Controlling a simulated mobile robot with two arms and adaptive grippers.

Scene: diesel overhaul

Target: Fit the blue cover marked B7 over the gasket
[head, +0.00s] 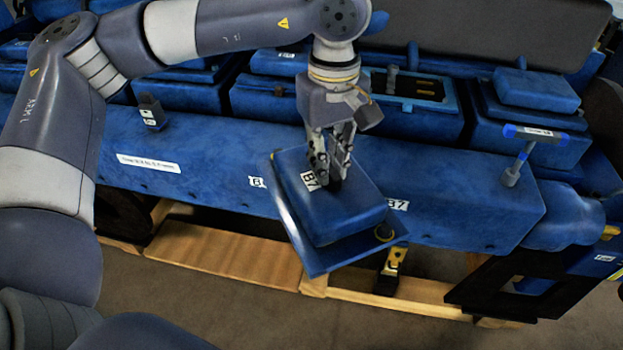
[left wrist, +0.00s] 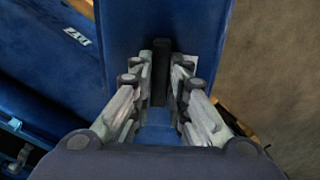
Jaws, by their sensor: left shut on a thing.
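The blue cover marked B7 (head: 345,215) hangs in my left gripper (head: 335,178), in front of the engine's blue side wall and tilted in the picture. The gripper is shut on the dark upright grip on top of the cover; this grip (left wrist: 159,72) shows between the fingers in the left wrist view. A light-blue rim (head: 452,103), which looks like the gasket, surrounds an open compartment on the engine, behind and right of the gripper. The arm and gripper hide its left part. A second B7 label (head: 398,204) is on the side wall. My right gripper is not in view.
Closed blue covers stand on both sides of the opening, one at the right (head: 537,90). A T-handled tool (head: 525,150) stands upright on the ledge at the right. A small black block (head: 151,112) stands at the left. A wooden pallet (head: 225,255) lies below.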

